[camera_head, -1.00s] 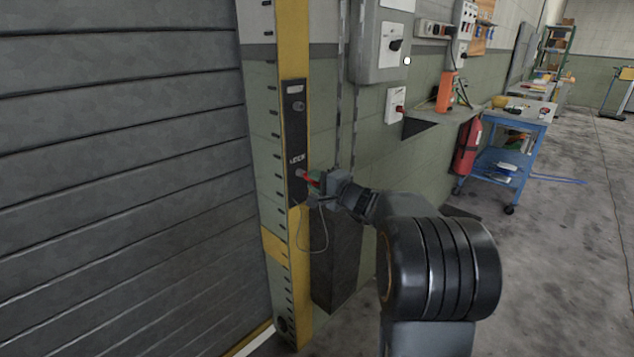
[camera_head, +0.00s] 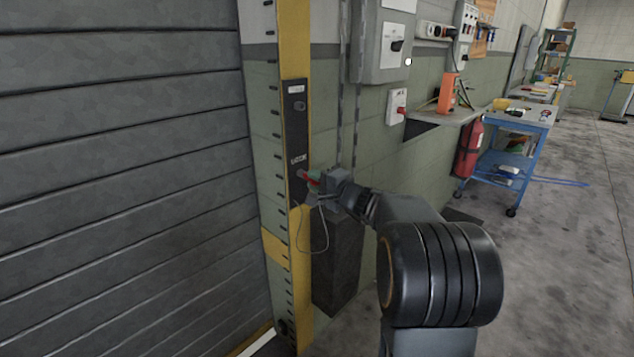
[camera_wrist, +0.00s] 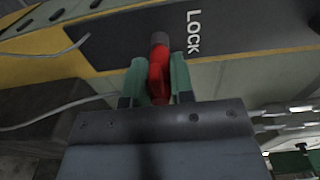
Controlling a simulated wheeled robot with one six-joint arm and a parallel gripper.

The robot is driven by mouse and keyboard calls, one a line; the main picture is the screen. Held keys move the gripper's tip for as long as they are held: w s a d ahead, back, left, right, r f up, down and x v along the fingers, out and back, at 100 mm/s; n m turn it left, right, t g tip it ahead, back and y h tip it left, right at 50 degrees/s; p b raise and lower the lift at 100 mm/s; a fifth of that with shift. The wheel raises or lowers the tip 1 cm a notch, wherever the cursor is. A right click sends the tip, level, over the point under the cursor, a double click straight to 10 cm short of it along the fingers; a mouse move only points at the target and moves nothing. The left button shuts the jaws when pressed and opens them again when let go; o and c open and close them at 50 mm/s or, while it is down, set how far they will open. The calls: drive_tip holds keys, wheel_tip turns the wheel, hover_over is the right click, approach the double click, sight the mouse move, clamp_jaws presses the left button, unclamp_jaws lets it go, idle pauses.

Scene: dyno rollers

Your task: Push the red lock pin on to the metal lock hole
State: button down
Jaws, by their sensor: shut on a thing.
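My gripper (camera_head: 314,182) is shut on the red lock pin (camera_wrist: 158,72). In the wrist view the pin sits between the two green fingers, and its grey tip points at the dark plate marked LOCK (camera_wrist: 115,32). In the head view this plate (camera_head: 297,130) is mounted on the yellow post. The metal lock hole (camera_head: 299,174) shows just below the LOCK label, at the pin's tip. The tip appears to meet the hole, but I cannot tell how deep it is in. A thin cable (camera_head: 301,236) hangs from near the pin.
The grey roller shutter (camera_head: 120,180) fills the left. The yellow post (camera_head: 297,300) stands beside it. A dark box (camera_head: 337,262) stands below my gripper. A blue cart (camera_head: 505,150) and a red extinguisher (camera_head: 467,148) are to the right, with open floor around them.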

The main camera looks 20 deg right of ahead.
drive_tip(key=shift+w+a, duration=0.1)
drive_tip(key=shift+w, duration=0.15)
drive_tip(key=c, duration=0.9)
unclamp_jaws()
drive_tip(key=v, duration=1.4)
drive_tip(key=s+a+r+n+g+y+p, duration=0.1)
drive_tip(key=s+a+r+n+g+p, duration=0.15)
drive_tip(key=a+g+p, duration=0.4)
drive_tip(key=s+a+r+n+g+p, duration=0.2)
drive_tip(key=s+a+n+g+p, duration=0.15)
drive_tip(key=a+p, duration=0.5)
drive_tip(key=s+a+r+n+g+h+p, duration=0.1)
drive_tip(key=s+r+n+g+h+p, duration=0.2)
drive_tip(key=s+r+n+h+p, duration=0.4)
drive_tip(key=s+p, duration=0.3)
drive_tip(key=shift+a+n+h+p, duration=0.25)
drive_tip(key=shift+n+h+p, duration=0.15)
